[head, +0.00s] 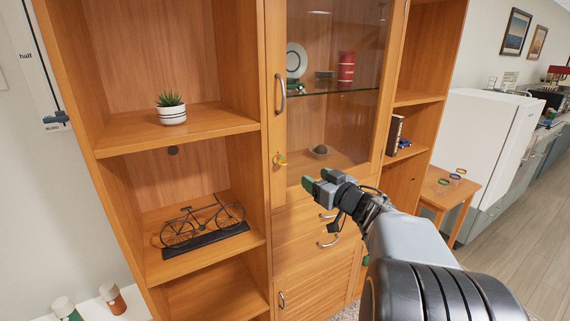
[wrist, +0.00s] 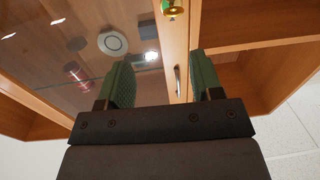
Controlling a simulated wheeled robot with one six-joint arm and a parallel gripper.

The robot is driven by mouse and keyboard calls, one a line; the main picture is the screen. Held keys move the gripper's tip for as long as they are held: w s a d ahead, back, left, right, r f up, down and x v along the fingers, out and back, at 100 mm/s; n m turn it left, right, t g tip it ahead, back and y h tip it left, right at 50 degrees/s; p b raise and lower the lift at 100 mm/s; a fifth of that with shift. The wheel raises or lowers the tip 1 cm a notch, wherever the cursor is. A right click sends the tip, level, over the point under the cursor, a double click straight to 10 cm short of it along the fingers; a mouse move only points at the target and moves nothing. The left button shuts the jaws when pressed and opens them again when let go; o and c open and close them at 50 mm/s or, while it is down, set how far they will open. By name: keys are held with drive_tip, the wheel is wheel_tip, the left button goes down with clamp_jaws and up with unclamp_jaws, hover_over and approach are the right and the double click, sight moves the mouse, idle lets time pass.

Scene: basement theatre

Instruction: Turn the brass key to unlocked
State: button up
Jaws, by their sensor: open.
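The brass key (head: 279,159) sits in the frame of the glass cabinet door (head: 320,115), below the door's bar handle (head: 282,93). In the wrist view the brass key (wrist: 173,8) shows at the top edge, partly cut off. I cannot tell which way it is turned. My gripper (head: 321,181) is open and empty, to the right of and below the key in the head view, in front of the cabinet. In the wrist view its two green fingers (wrist: 163,82) stand apart, with the key beyond them and nothing between them.
Open shelves on the left hold a potted plant (head: 171,109) and a bicycle model (head: 204,226). Behind the glass are a plate (head: 296,61) and a red canister (head: 346,67). Drawers with bar handles (head: 329,241) lie below the door. A small table (head: 441,188) stands right.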

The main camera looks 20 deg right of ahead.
sight(284, 163)
drive_tip(key=w+a, duration=0.1)
drive_tip(key=w, duration=0.3)
drive_tip(key=w+a+y+p, duration=0.1)
drive_tip(key=w+a, duration=0.1)
drive_tip(key=w, duration=0.2)
drive_tip(key=w+a+n+y+p, duration=0.1)
drive_tip(key=w, duration=0.3)
drive_tip(key=shift+w+a+f, duration=0.1)
drive_tip(key=shift+w+a, duration=0.05)
drive_tip(key=c, duration=0.9)
